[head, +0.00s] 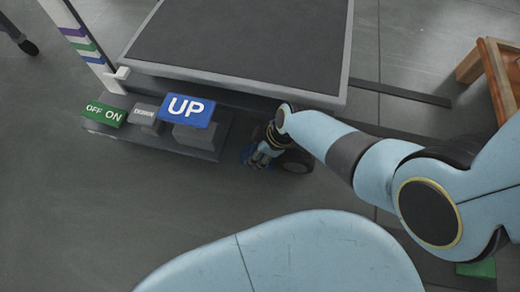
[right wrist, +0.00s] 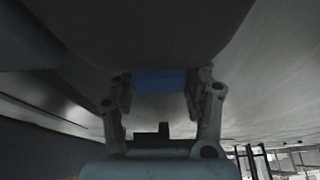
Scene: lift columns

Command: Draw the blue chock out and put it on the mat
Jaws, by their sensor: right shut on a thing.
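My left gripper is not in view.
The lift platform (head: 235,40) overhangs the wheel. Its base carries a green OFF/ON plate (head: 104,113), a grey plate (head: 146,115) and a blue UP sign (head: 187,109). A wooden stand (head: 497,75) is at the right.

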